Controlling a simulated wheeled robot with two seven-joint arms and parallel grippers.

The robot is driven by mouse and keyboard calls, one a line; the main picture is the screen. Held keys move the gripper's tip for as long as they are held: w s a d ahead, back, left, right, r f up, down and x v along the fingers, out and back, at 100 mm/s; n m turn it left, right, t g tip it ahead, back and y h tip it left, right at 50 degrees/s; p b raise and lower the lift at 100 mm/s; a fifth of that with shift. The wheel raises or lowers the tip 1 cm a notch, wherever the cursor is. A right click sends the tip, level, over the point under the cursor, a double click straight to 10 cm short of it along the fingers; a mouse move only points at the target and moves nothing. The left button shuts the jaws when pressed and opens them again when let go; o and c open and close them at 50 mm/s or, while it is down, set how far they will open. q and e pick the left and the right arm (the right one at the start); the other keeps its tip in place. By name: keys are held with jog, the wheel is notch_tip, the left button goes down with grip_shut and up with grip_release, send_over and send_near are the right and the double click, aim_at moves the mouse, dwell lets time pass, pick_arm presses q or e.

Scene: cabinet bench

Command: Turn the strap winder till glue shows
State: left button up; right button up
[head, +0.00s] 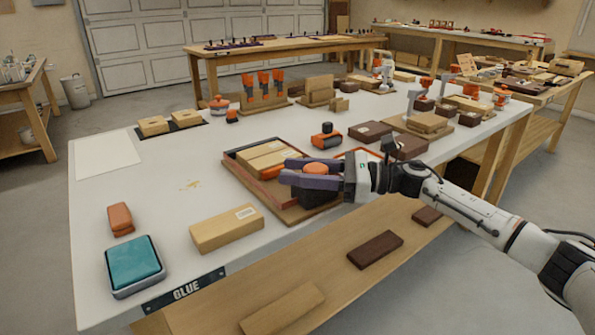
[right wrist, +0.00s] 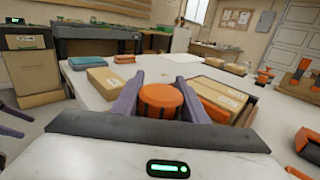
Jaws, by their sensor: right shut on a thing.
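The strap winder's round orange knob (head: 316,169) sits on a dark body at the right end of a shallow tray (head: 285,207). My right gripper (head: 290,171) has its purple fingers shut on the knob, one on each side. The knob also shows between the fingers in the right wrist view (right wrist: 160,98). Light wooden blocks (head: 265,158) lie in the tray beside the winder, with a reddish strip along their near side. No glue can be made out at the block joints. My left gripper is not seen in the head view.
A loose wooden block (head: 227,229), a teal-topped box (head: 134,266) and a small brown block (head: 120,219) stand on the near left. An orange-and-black tool (head: 326,136) and dark boxes (head: 408,146) stand behind the gripper.

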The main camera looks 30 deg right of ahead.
aim_at(316, 164)
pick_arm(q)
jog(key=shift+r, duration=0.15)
pick_arm(e)
jog(key=shift+m+t+h, duration=0.3)
